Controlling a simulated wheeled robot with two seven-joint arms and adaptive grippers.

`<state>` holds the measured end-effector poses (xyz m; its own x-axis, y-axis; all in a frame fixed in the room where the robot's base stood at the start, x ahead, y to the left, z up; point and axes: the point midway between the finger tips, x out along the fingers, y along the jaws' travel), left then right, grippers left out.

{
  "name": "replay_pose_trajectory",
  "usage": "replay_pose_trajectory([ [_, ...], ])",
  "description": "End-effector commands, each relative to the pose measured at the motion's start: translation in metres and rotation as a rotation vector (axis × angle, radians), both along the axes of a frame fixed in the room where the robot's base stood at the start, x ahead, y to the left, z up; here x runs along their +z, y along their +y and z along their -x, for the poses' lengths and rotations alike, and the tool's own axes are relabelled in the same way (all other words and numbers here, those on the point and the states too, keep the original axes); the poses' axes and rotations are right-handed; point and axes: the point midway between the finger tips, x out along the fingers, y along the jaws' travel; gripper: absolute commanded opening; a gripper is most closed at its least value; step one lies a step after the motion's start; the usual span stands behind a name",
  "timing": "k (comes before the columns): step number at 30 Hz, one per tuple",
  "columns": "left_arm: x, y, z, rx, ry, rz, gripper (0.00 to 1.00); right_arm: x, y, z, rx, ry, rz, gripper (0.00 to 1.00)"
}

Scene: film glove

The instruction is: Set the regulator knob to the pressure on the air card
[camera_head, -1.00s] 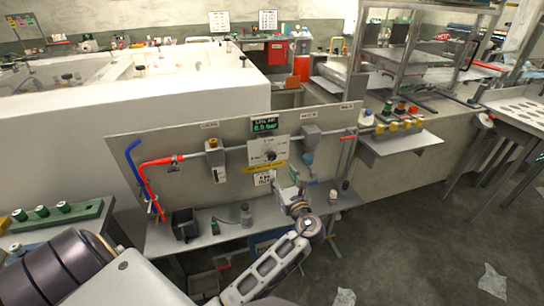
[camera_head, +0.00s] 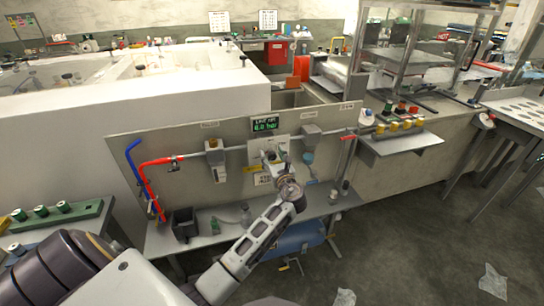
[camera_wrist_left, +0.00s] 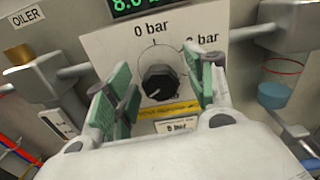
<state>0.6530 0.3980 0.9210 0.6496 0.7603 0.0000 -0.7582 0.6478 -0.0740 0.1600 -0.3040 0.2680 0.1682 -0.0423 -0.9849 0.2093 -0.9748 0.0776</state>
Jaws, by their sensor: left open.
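The black round regulator knob (camera_wrist_left: 158,82) sits on a white dial plate (camera_wrist_left: 109,46) marked "0 bar" on the left; the right-hand number is partly hidden. A light pointer mark on it aims to the lower left. My left gripper (camera_wrist_left: 160,88) is open, its green-padded fingers to either side of the knob in the picture, with nothing held. Whether the pads touch it I cannot tell. In the head view my left gripper (camera_head: 275,158) covers the knob. My right gripper is out of view.
A green-lit pressure display (camera_head: 265,124) is above the plate. The oiler (camera_wrist_left: 48,82) flanks it on the left, and a grey unit with a blue bowl (camera_wrist_left: 275,92) on the right. A dark bin (camera_head: 185,223) and small items stand on the shelf below.

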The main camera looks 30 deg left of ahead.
Motion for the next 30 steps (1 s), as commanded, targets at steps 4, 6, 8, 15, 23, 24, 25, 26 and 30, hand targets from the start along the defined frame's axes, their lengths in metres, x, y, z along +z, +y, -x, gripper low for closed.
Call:
replay_pose_trajectory([
  [4, 0.0002, 0.006, -0.0048, 0.0, 0.0, 0.0, 0.54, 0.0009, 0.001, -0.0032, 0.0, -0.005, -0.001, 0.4],
  [6, 0.0, 0.0071, -0.0057, 0.0, 0.0, 0.0, 0.54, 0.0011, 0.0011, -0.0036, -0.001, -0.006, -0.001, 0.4],
  [8, 0.0, 0.0075, -0.006, 0.0, 0.0, 0.0, 0.54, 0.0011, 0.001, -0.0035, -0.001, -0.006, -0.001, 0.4],
  [15, 0.0, 0.0074, -0.0059, 0.0, 0.0, 0.0, 0.51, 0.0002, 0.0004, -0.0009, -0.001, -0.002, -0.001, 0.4],
  [23, 0.0, 0.0073, -0.0059, 0.0, 0.0, 0.0, 0.17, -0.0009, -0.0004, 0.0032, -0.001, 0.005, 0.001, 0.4],
  [24, 0.0, 0.0073, -0.006, 0.0, 0.0, 0.0, 0.12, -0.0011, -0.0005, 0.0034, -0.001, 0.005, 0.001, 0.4],
  [25, 0.0, 0.0072, -0.0059, 0.0, 0.0, 0.0, 0.08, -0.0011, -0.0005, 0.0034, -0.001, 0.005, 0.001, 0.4],
  [26, 0.0, 0.0072, -0.0059, 0.0, 0.0, 0.0, 0.08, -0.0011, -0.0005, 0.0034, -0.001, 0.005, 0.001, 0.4],
  [30, 0.0, 0.0072, -0.0059, 0.0, -0.003, 0.004, 0.08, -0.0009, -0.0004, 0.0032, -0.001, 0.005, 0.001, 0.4],
])
